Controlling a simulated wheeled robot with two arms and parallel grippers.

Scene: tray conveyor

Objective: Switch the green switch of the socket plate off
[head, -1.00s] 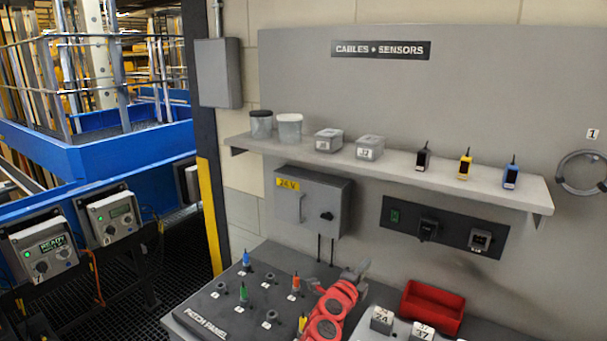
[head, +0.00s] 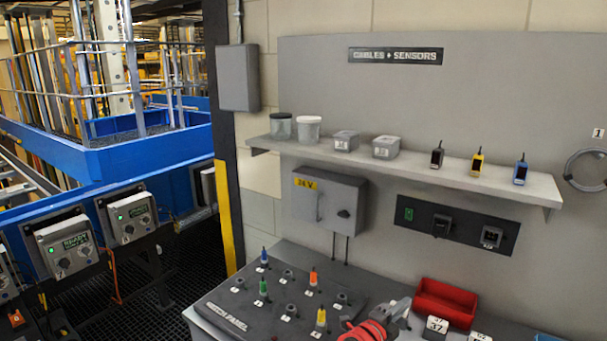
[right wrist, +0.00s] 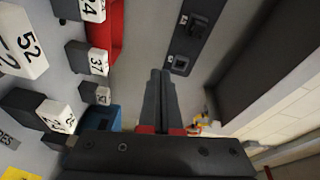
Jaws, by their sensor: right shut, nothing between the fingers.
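The socket plate (head: 465,239) is a dark strip on the grey wall panel below the shelf. Its green switch (head: 408,214) is at the left end and looks green; I cannot tell its position. A black plug or socket (head: 441,224) is in the middle and another socket (head: 491,237) at the right. My right gripper (head: 398,307) is low in front of the bench, below and apart from the plate. In the right wrist view its fingers (right wrist: 160,85) are together and empty. The plate (right wrist: 187,48) shows there beyond the fingertips, without the green switch. My left gripper is out of view.
A red bin (head: 446,303) and numbered blocks (head: 436,328) sit near my right gripper. The patch panel (head: 225,312) with several coloured plugs is to the left. A grey box (head: 328,201) hangs left of the plate. The shelf (head: 400,171) juts out above.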

